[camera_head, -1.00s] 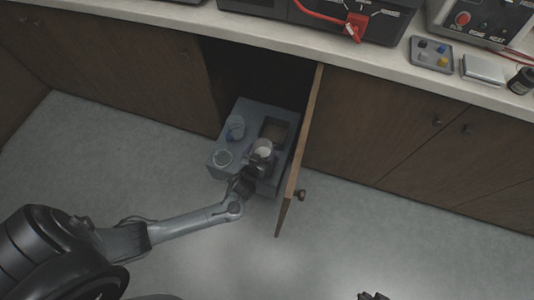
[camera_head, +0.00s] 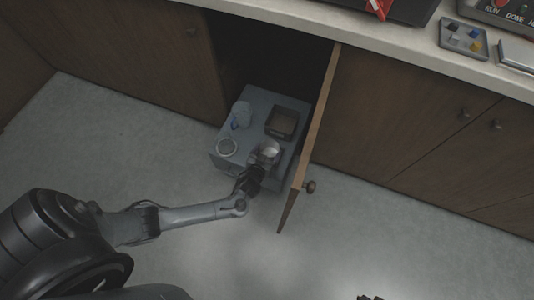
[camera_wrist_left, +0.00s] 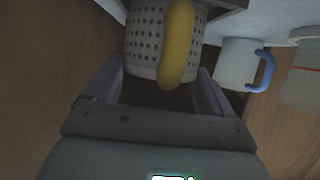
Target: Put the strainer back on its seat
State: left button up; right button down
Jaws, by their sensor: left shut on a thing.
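The strainer, a pale perforated cup with a yellow handle (camera_wrist_left: 178,45), is held by my left gripper (camera_wrist_left: 160,80). In the head view the left gripper (camera_head: 256,172) is at the front of a grey-blue box (camera_head: 258,100), with the strainer (camera_head: 269,148) at its fingers, over or against the box's front right part. I cannot tell whether it touches the box. A pale ring (camera_head: 227,147) shows at the box's front left; I cannot tell if it is the seat. A dark tip of what may be my right gripper (camera_head: 369,297) shows at the bottom edge.
A pale mug with a blue handle (camera_head: 241,114) stands on the box behind the ring; it also shows in the left wrist view (camera_wrist_left: 237,63). A dark square-rimmed opening (camera_head: 281,122) lies behind the strainer. The open cabinet door (camera_head: 312,135) stands close on the right.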

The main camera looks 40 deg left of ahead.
pick_arm(q)
jog(key=shift+r, duration=0.1)
jog(key=shift+w, duration=0.1)
jog(key=o, duration=1)
jog(key=shift+f, duration=0.2)
